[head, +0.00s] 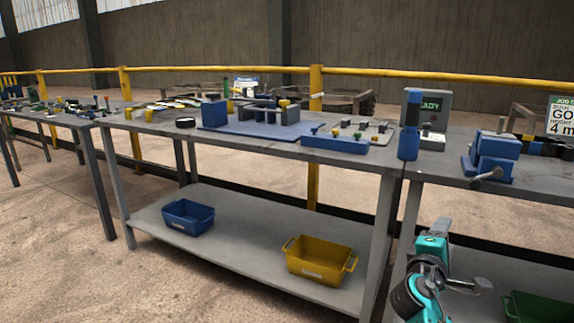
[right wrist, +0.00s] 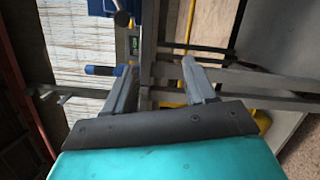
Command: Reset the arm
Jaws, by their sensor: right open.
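My right arm comes up from the bottom right of the head view, in front of the grey workbench (head: 245,265). My right gripper (head: 440,228) is at its upper end, below the bench top's front edge and apart from it. In the right wrist view the two dark fingers of the right gripper (right wrist: 160,80) stand apart with nothing between them. That view is turned on its side. My left arm and gripper are not in view.
On the bench top are a blue fixture (head: 250,115), a blue tray (head: 335,142), a READY display (head: 433,105) and a blue vise (head: 492,158). A blue bin (head: 188,217) and a yellow bin (head: 319,260) sit on the lower shelf. The floor in front is clear.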

